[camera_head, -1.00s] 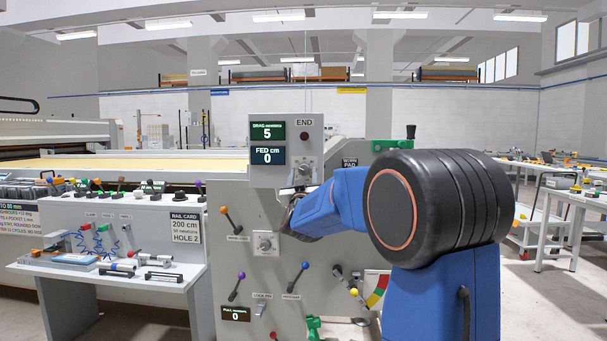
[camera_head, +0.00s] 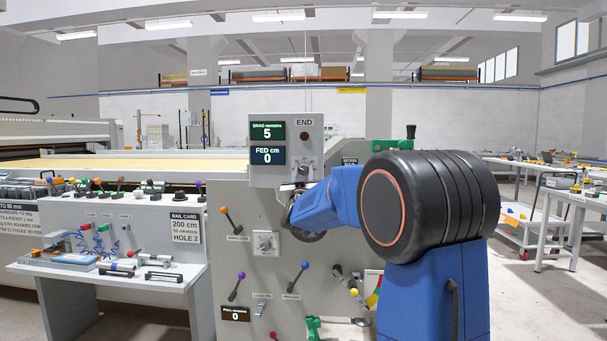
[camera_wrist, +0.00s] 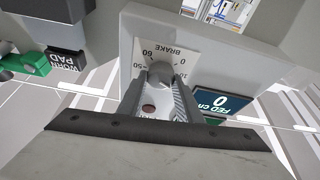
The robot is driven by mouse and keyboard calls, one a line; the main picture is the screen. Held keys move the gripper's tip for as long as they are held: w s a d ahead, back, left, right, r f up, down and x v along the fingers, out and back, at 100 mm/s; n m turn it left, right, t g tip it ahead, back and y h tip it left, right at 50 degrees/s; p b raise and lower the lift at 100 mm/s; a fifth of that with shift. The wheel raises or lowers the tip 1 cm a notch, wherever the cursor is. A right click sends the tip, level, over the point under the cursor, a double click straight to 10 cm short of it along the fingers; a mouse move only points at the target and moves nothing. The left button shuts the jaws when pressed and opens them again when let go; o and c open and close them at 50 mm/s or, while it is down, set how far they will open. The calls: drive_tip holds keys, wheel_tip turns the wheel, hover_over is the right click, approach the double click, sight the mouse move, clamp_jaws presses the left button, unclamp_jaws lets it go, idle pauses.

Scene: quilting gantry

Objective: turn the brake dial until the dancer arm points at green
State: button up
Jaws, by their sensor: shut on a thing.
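The brake dial (camera_wrist: 160,71) is a grey knob on a white plate marked BRAKE with numbers around it, upside down in the wrist view. My gripper (camera_wrist: 160,76) is shut on it, a finger on either side. In the head view the dial's plate (camera_head: 307,168) is on the front of the END panel, with my gripper partly hidden by my arm. The coloured gauge (camera_head: 373,298), showing yellow and green, is low on the machine and largely covered by my blue arm. A lever with a yellow ball (camera_head: 353,292) is beside it; where the dancer arm points cannot be told.
The display reads 5 on the drag screen (camera_head: 268,132) and 0 on the FED cm screen (camera_head: 268,155). A second knob (camera_head: 265,243) and several ball-ended levers are on the machine front. A bench (camera_head: 185,275) with tools is at left.

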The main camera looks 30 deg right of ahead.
drive_tip(key=shift+m, duration=0.3)
drive_tip(key=m+g+h, duration=0.1)
drive_tip(key=m, duration=0.2)
drive_tip(key=shift+a+m+h, duration=0.15)
drive_tip(key=shift+m+h, duration=0.15)
drive_tip(key=shift+w+m+g+h, duration=0.1)
drive_tip(key=shift+m+g+h, duration=0.5)
drive_tip(key=shift+m, duration=0.75)
drive_tip(key=shift+m+g+h, duration=0.5)
drive_tip(key=shift+m+g, duration=0.1)
drive_tip(key=shift+m, duration=1.05)
drive_tip(key=o, duration=1)
drive_tip(key=shift+o, duration=0.2)
drive_tip(key=v, duration=1.7)
drive_tip(key=shift+a, duration=0.15)
